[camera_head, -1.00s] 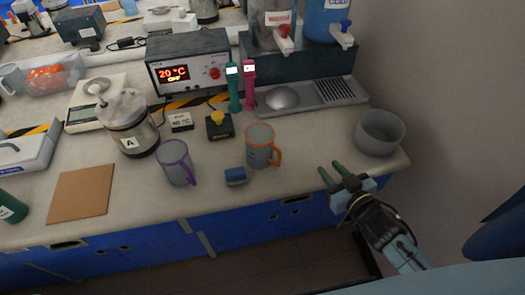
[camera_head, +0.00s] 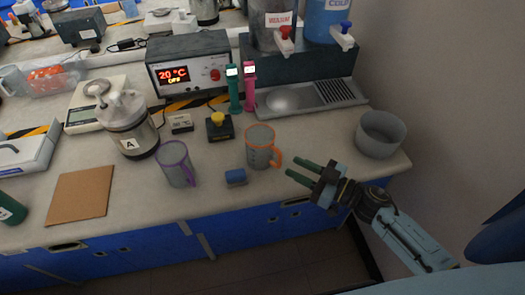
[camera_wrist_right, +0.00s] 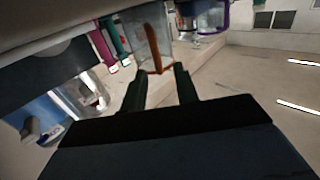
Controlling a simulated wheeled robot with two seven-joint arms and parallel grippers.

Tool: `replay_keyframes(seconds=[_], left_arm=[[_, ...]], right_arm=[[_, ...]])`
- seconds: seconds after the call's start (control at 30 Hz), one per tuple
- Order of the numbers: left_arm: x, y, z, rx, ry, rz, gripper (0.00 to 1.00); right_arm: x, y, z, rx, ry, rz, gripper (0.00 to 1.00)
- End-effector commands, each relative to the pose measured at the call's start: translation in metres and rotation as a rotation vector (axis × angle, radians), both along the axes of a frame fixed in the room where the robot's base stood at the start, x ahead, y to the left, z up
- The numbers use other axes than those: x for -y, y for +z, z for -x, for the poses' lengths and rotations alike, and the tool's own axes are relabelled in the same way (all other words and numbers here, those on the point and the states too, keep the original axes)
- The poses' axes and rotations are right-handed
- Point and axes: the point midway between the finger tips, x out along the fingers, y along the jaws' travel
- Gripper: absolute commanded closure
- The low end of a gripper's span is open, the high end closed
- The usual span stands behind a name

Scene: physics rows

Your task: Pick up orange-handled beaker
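The orange-handled beaker (camera_head: 260,148) stands upright on the bench, a grey cup with an orange rim and its handle facing right. In the right wrist view the beaker (camera_wrist_right: 158,52) is just beyond the fingertips, with its orange handle toward me. My right gripper (camera_head: 298,170) is open and empty, its two green fingers pointing left at the beaker, a short gap from the handle. It also shows in the right wrist view (camera_wrist_right: 158,78). My left gripper is not in view.
A grey bowl (camera_head: 380,134) stands at the right end. Pink (camera_head: 249,85) and green (camera_head: 233,88) upright devices are behind.

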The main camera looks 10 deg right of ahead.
Motion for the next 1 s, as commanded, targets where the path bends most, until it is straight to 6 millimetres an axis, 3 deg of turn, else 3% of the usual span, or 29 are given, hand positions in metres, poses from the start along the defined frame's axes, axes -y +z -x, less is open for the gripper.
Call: replay_keyframes(seconds=[0.5,0.8,1.0], left_arm=[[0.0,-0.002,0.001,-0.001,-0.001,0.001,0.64],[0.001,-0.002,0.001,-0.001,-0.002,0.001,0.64],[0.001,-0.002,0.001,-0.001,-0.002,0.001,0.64]], right_arm=[[-0.039,0.006,-0.042,0.0,-0.001,0.0,0.7],[-0.042,0.006,-0.045,-0.001,-0.001,0.0,0.7],[-0.042,0.006,-0.045,-0.001,-0.001,0.001,0.96]])
